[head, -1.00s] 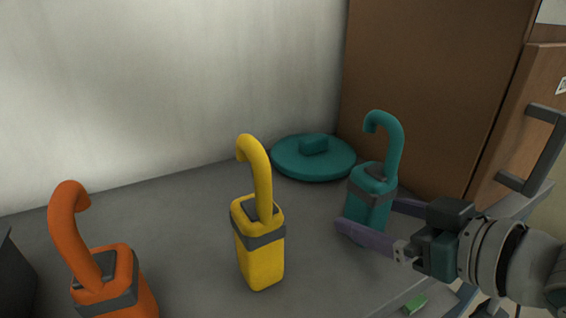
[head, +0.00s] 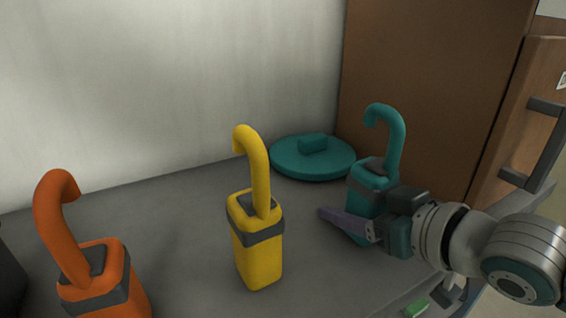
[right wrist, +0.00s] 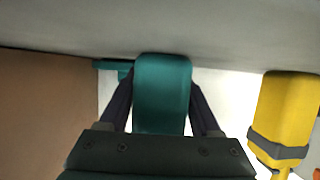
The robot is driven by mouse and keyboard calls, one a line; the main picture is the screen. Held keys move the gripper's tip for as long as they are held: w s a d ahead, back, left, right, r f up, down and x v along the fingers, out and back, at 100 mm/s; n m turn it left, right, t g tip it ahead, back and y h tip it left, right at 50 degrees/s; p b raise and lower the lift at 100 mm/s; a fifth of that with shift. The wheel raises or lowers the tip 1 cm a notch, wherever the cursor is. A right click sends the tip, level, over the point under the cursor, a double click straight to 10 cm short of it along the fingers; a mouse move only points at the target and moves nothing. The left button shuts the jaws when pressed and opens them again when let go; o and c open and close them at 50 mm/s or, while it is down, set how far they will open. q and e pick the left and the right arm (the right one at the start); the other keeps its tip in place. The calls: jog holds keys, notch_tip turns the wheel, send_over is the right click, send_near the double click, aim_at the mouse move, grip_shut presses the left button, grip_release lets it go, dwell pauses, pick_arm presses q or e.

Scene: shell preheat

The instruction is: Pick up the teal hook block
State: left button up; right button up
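The teal hook block (head: 366,178) stands upright at the right of the grey counter, its curved hook pointing up. My right gripper (head: 348,212) reaches in from the right at the height of its body. One finger passes in front of the block; the other is hidden behind it. In the right wrist view, the teal block (right wrist: 162,95) lies between the two dark fingers of the right gripper (right wrist: 162,88). The fingers look open around it, close to its sides; I cannot tell whether they touch it. My left gripper is not in view.
A yellow hook block (head: 259,250) stands left of the teal one, and an orange hook block (head: 102,265) further left. A round teal lid (head: 305,165) lies behind. A brown cabinet side (head: 430,90) rises behind the teal block. A small green piece (head: 416,307) is at the front edge.

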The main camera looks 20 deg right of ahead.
grip_shut()
jog(key=shift+r, duration=0.15)
dwell(0.5)
